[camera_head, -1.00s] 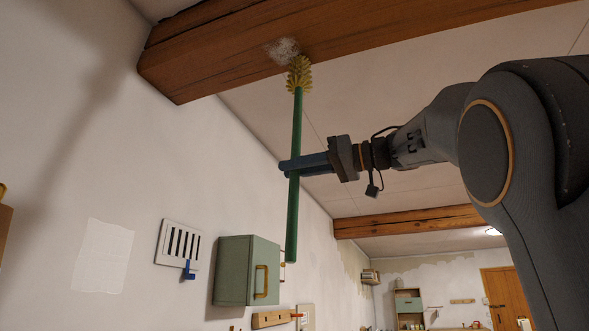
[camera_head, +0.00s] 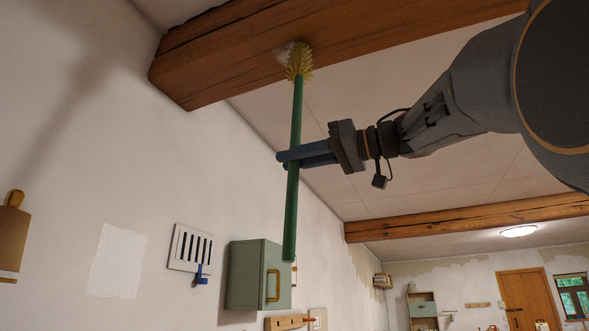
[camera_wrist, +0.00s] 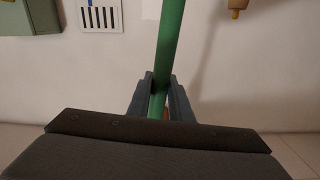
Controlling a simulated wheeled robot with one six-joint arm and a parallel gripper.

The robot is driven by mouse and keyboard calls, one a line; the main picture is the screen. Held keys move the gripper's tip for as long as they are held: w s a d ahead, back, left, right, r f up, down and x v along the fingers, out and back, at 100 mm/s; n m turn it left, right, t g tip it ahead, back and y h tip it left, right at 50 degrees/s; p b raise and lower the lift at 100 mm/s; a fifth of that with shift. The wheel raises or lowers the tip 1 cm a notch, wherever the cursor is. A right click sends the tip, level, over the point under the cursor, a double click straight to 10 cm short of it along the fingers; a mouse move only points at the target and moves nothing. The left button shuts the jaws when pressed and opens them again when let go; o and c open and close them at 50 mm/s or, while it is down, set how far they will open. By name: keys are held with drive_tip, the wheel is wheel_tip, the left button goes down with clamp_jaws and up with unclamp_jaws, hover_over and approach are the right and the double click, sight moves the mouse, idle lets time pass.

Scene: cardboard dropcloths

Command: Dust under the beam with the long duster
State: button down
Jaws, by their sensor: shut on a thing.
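My gripper (camera_head: 285,159) is shut on the green handle of the long duster (camera_head: 295,122), which stands nearly upright. The duster's yellow bristle head (camera_head: 299,62) is up at the underside of the near wooden beam (camera_head: 240,55). A pale dust patch (camera_head: 284,50) shows on the beam beside and partly behind the bristles. I cannot tell if the bristles touch the wood. In the wrist view the green handle (camera_wrist: 168,45) runs between both fingers (camera_wrist: 158,95).
A green wall cabinet (camera_head: 258,275) is just left of the duster's lower end in the picture. A slotted vent (camera_head: 190,247) and a hanging board (camera_head: 12,235) are on the left wall. A second beam (camera_head: 465,216) crosses farther back.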

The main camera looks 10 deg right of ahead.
drive_tip(key=shift+s+a, duration=2.4)
drive_tip(key=shift+a, duration=1.5)
drive_tip(key=shift+w+d, duration=1.5)
drive_tip(key=shift+w, duration=2.05)
drive_tip(key=shift+w+d, duration=1.5)
drive_tip(key=shift+w, duration=2)
drive_tip(key=s+a, duration=0.7)
drive_tip(key=s, duration=0.3)
drive_tip(key=shift+s+a+r, duration=0.3)
drive_tip(key=shift+r, duration=0.05)
